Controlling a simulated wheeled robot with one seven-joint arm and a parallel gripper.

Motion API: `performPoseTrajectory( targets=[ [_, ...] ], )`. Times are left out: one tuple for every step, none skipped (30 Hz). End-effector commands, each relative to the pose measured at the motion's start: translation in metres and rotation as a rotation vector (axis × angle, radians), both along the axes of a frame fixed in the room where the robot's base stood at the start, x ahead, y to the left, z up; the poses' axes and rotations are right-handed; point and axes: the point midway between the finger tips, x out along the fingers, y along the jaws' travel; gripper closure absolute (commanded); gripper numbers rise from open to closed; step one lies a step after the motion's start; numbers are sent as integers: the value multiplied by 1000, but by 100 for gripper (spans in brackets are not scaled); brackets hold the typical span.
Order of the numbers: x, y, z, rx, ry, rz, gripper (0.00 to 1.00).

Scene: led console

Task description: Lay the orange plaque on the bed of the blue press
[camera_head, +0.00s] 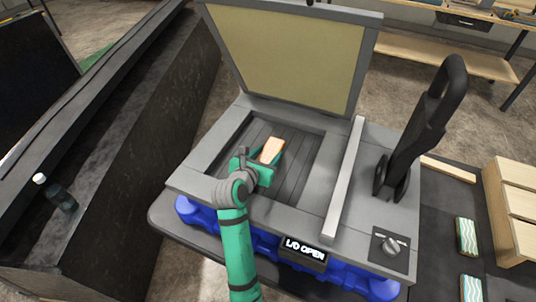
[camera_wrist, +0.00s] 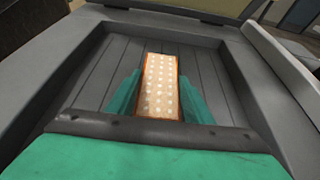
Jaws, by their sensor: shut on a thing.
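The orange plaque (camera_head: 271,149) has a pale face with rows of light dots and orange edges; it also shows in the wrist view (camera_wrist: 160,88). My gripper (camera_head: 265,160) is shut on the plaque, with one green finger on each long side. The plaque is over the slatted dark grey bed (camera_head: 297,170) of the blue press (camera_head: 350,280). I cannot tell whether it touches the slats. The press lid (camera_head: 290,60) stands open at the back, and the display (camera_head: 305,251) reads "LID OPEN". The plaque's near end is hidden by my gripper in the head view.
A light bar (camera_head: 345,180) runs along the right of the bed. A tall black lever (camera_head: 420,130) and a knob (camera_head: 391,245) are further right. Green-and-white striped blocks (camera_head: 466,237) and a wooden crate (camera_head: 512,205) lie at the right. A bottle (camera_head: 55,193) is at the left.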

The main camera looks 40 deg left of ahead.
Motion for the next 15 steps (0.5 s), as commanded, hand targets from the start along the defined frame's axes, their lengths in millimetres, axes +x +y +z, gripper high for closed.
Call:
performPoseTrajectory(
  targets=[
    [0,0,1,1,-2,0,78],
    [0,0,1,1,-2,0,78],
    [0,0,1,1,-2,0,78],
    [0,0,1,1,-2,0,78],
    [0,0,1,1,-2,0,78],
    [0,0,1,0,-2,0,78],
    [0,0,0,0,-1,0,78],
    [0,0,-1,0,-1,0,78],
    [0,0,-2,0,-1,0,78],
    [0,0,-2,0,-1,0,46],
    [0,0,-1,0,-1,0,39],
    [0,0,-1,0,-1,0,35],
    [0,0,-1,0,-1,0,35],
    [0,0,-1,0,-1,0,35],
    [0,0,-1,0,-1,0,35]
  ],
)
